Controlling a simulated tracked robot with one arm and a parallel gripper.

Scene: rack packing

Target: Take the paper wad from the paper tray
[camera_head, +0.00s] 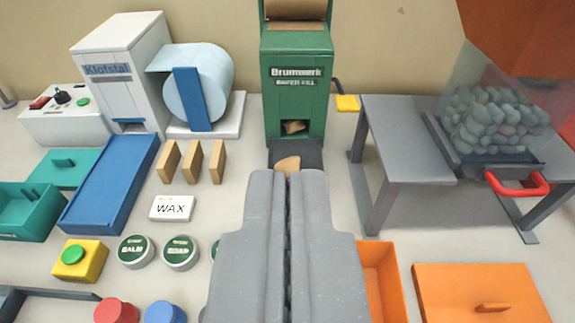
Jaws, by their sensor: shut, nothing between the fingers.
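A tan lump that looks like the paper wad (288,163) lies at the front of a dark tray (296,153), which looks like the paper tray. The tray sticks out from the foot of a green machine (296,95). Another brown piece (293,127) shows in the machine's lower opening. My gripper (287,174) is shut and empty, its fingers pointing at the tray. The fingertips overlap the near edge of the lump in the picture and hide part of it. I cannot tell whether they touch it.
A grey stand (405,135) with a clear bin of stones is at right. Orange boxes (480,293) are at lower right. Tan blocks (193,162), a wax box (172,208) and round tins (180,252) lie left of my gripper. Bare table flanks the tray.

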